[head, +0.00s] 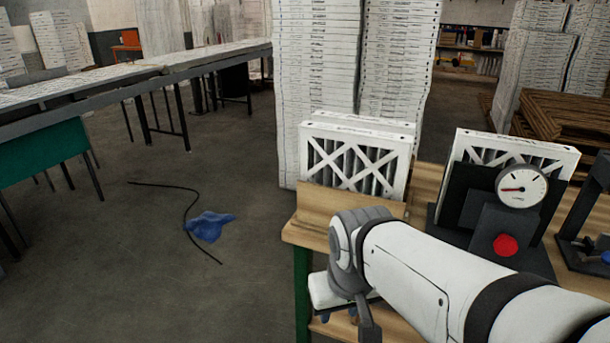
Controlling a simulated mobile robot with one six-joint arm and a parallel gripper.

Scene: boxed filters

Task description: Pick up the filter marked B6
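Two white-framed filters with crossed braces and grey pleats stand upright, one close behind the other, at the back left of the wooden bench. The front filter (354,158) faces me behind a low wooden board; the top edge of the one behind (364,121) shows. Another filter (515,147) stands at the right, partly hidden by a dark gauge device. Marks on the filters are too small to read, so I cannot tell which is B6. My arm reaches in from the lower right over the bench, short of the front filter.
The gauge device (497,217) has a round dial and a red button. The low board (340,208) stands on the bench (425,183). Tall stacks of white boxes (318,80) rise behind. A blue cloth (209,226) and black cable (190,205) lie on otherwise open floor at left.

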